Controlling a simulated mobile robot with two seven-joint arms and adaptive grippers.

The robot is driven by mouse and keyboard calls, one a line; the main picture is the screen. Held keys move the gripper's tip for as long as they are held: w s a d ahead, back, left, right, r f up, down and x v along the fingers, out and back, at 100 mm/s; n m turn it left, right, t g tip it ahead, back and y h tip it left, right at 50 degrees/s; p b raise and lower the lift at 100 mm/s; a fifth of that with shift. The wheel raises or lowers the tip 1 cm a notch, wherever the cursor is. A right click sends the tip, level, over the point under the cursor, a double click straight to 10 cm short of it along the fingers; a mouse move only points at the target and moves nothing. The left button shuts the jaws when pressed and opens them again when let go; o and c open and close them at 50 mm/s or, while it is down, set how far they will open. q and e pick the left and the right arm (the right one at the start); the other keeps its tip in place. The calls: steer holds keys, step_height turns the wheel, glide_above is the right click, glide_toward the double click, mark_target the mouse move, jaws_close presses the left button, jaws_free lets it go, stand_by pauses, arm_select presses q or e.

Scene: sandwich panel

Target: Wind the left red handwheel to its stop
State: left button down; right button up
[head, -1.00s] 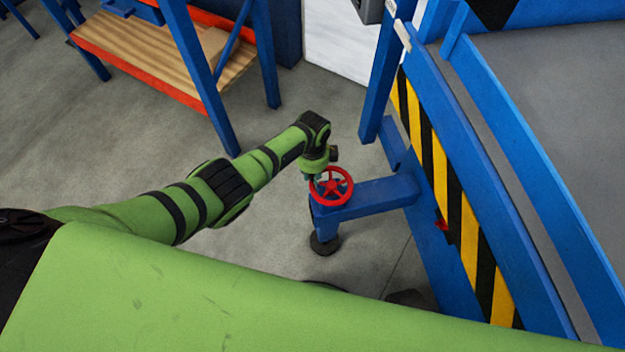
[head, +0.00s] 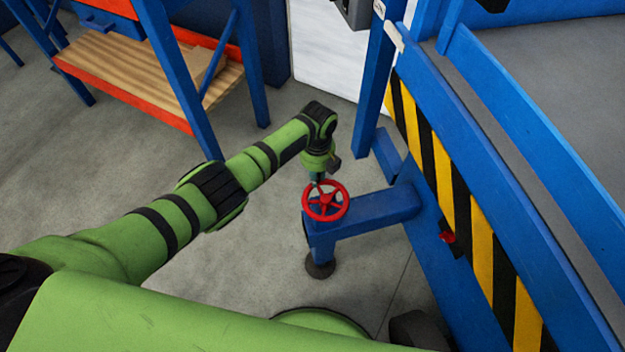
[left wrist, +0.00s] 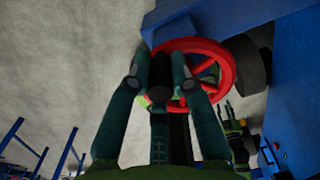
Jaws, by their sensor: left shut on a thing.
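The red handwheel (head: 325,201) is a spoked wheel on top of a blue outrigger arm (head: 372,213) that sticks out from the blue machine. My left gripper (head: 319,180) reaches it from above at the far side of the rim. The exact contact is partly hidden by the fingers. My right gripper is not in view.
A round dark foot (head: 320,267) stands on the floor under the outrigger. A blue rack with a wooden shelf (head: 140,75) stands at the upper left. A yellow-and-black striped panel (head: 470,215) runs along the machine. Grey floor (head: 235,255) is open around the arm.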

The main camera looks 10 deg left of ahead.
arm_select(q)
steer(key=shift+w+d+m+b, duration=0.4)
steer(key=shift+m+b, duration=0.15)
steer(key=shift+m, duration=0.35)
steer(key=shift+r, duration=0.15)
steer(key=c, duration=1.1)
jaws_free()
step_height(320, 180, up, 12)
